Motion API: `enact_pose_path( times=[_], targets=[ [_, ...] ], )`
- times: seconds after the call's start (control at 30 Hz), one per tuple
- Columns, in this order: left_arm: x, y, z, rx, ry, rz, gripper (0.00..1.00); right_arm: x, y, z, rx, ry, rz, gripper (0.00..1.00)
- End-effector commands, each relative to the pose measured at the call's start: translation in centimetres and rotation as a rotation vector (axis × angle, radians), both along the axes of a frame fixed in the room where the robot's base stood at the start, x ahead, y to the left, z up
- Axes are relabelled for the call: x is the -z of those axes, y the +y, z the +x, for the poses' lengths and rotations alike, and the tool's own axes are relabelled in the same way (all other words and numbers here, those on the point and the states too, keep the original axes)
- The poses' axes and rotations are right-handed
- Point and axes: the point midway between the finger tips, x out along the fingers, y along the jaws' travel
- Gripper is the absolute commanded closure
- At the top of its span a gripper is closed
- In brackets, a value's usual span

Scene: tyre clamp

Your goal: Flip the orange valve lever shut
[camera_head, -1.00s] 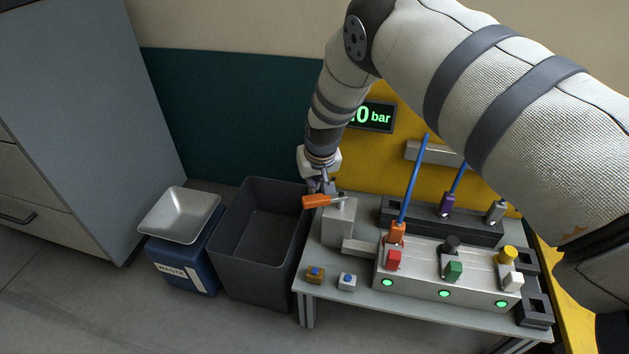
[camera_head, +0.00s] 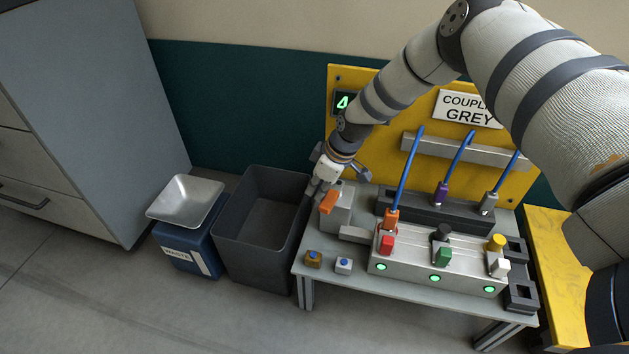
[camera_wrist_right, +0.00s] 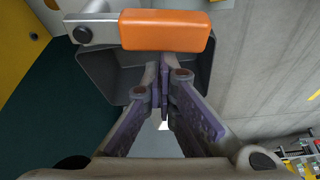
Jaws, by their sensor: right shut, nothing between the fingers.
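The orange valve lever (camera_head: 329,203) sits on the grey valve block (camera_head: 341,214) at the left end of the table. In the head view its handle points toward the lower left. In the right wrist view the lever (camera_wrist_right: 166,30) lies crosswise just beyond the fingertips, with its metal arm at left. My right gripper (camera_head: 314,190) is shut and empty, close to the lever's left and rear side in the head view. The shut fingers (camera_wrist_right: 164,68) also show in the wrist view. I cannot tell whether they touch the lever. My left gripper is not in view.
A dark open bin (camera_head: 262,238) stands left of the table, beside a blue waste box (camera_head: 187,250) under a metal tray (camera_head: 184,199). Right of the valve is a manifold (camera_head: 405,270) with coloured couplings and blue hoses. A display (camera_head: 344,103) behind is partly hidden by my arm.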

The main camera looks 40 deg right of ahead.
Motion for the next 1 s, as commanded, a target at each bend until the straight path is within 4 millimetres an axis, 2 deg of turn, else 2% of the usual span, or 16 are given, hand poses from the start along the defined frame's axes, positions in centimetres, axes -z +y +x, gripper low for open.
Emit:
enact_pose_path(
  times=[0.13,1.0],
  targets=[
    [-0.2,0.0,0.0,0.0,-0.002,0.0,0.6,0.0,-0.1,-0.7,-0.079,0.001,0.0,1.0],
    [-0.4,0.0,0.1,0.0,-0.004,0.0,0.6,0.1,-0.1,-1.5,-0.072,0.004,-0.001,1.0]
  ],
)
